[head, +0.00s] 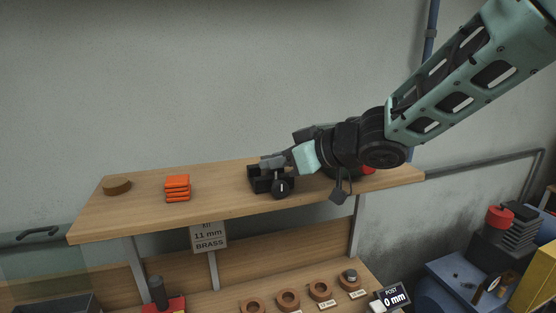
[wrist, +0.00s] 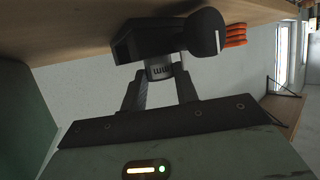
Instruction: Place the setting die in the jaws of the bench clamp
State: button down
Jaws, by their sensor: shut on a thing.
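The bench clamp (head: 259,184) is a small black block with a round black knob (head: 282,189). It stands on the upper wooden shelf, and it also shows at the top of the wrist view (wrist: 145,38). My gripper (head: 272,162) is at the top of the clamp. In the wrist view its two fingers (wrist: 161,84) are shut on the setting die (wrist: 162,69), a small grey cylinder with "mm" lettering. The die's far end meets or lies between the dark clamp parts; how deep it sits is hidden. In the head view I cannot make the die out.
A sign (head: 209,237) reads "11 mm BRASS". Below are several copper-coloured rings (head: 288,298) and a "POST 0 mm" display (head: 394,297).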

jog(key=shift+f, duration=0.1)
jog(key=c, duration=1.1)
grip_release()
jog(key=shift+o, duration=0.2)
jog(key=shift+d+r, duration=0.1)
jog(key=shift+r, duration=0.15)
jog(key=v, duration=1.2)
jog(key=shift+f, duration=0.15)
